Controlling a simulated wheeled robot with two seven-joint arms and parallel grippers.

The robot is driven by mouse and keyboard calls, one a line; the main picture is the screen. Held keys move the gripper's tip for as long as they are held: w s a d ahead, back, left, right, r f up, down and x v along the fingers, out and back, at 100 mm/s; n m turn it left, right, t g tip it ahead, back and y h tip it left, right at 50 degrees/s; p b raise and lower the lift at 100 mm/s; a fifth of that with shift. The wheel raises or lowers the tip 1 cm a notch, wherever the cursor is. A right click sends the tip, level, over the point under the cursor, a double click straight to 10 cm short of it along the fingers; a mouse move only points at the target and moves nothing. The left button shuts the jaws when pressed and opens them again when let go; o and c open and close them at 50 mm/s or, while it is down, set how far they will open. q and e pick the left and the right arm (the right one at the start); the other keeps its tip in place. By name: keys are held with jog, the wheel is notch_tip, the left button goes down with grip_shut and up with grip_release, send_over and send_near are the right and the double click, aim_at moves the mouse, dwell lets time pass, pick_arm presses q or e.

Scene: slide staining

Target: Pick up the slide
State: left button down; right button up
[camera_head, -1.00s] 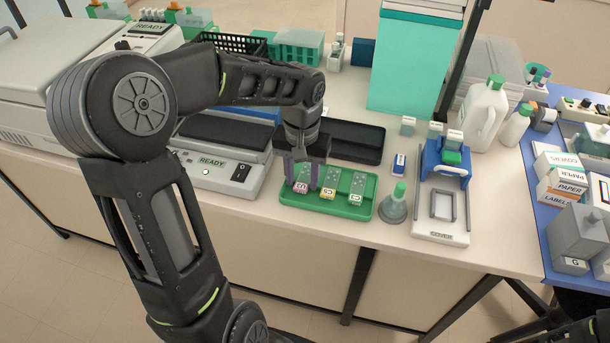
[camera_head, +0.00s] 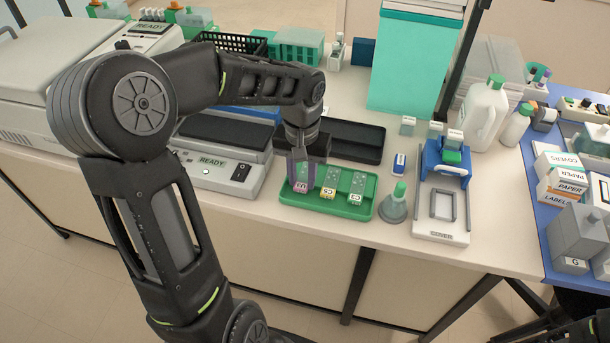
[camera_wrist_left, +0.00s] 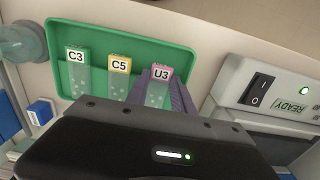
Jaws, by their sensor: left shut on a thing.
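A green tray (camera_head: 345,209) on the bench holds several glass slides with coloured labels. The slide U3 (camera_head: 301,186) has a pink label and is at the tray's left end. In the left wrist view, slide U3 (camera_wrist_left: 160,74) stands by the finger, partly hidden by the gripper body. I cannot tell whether it touches the tray. My right gripper is not in view.
A device with a READY display (camera_head: 212,162) stands left of the tray. A black tray (camera_head: 358,142) is behind it.

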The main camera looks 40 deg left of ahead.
aim_at(303, 183)
pick_arm(q)
notch_tip(303, 183, up, 10)
jog(key=shift+b, duration=0.35)
dwell(0.7)
